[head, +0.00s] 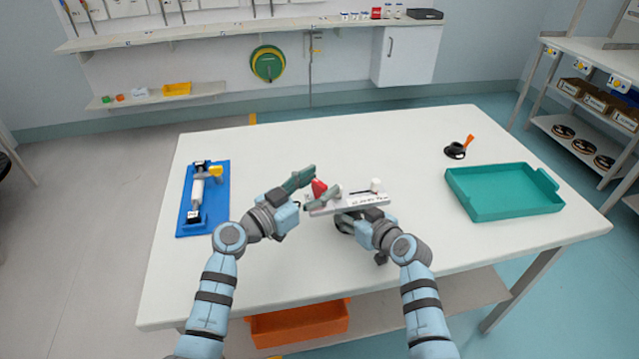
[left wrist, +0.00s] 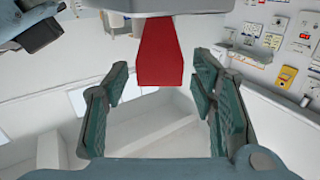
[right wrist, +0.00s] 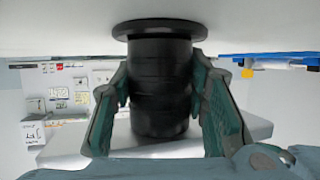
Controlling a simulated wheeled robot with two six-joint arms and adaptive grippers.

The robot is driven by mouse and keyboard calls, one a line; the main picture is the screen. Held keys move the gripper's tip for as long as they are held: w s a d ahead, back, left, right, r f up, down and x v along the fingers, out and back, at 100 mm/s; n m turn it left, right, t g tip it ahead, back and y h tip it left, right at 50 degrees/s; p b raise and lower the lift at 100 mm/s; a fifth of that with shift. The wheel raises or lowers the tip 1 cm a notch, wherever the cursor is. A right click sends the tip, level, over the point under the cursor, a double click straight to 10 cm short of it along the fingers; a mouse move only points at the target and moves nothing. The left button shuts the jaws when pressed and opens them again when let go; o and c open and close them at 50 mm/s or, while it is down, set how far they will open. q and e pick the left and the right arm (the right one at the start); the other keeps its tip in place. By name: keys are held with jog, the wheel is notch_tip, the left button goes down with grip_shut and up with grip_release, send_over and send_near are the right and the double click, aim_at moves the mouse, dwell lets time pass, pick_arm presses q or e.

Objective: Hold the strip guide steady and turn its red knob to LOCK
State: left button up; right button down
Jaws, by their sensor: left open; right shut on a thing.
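The strip guide (head: 372,199) is a pale block with a small white post on top and small lettering on its front. It is held above the table in front of me. Its red knob (head: 319,187) sits at its left end and is large in the left wrist view (left wrist: 160,60). My left gripper (head: 325,180) is open, with its fingers apart on either side of the knob and gaps showing. My right gripper (right wrist: 160,72) is under the guide, shut on a black flanged grip (right wrist: 160,110). I cannot read the knob's marks.
A blue fixture (head: 188,217) with a white roller and yellow part lies at the table's left. A teal tray (head: 505,208) and a black round piece with an orange handle (head: 456,151) are at the right. The white table (head: 260,150) is clear around the guide.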

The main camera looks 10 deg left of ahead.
pick_arm(q)
jog(key=shift+w+d, duration=0.2)
jog(key=c, duration=1.2)
jog(key=shift+n+t+y, duration=0.3)
jog(key=shift+y, duration=0.1)
jog(key=n+t+y, duration=0.1)
jog(key=n+y, duration=0.1)
jog(key=y, duration=0.1)
jog(key=shift+t, duration=0.4)
jog(key=o, duration=1.2)
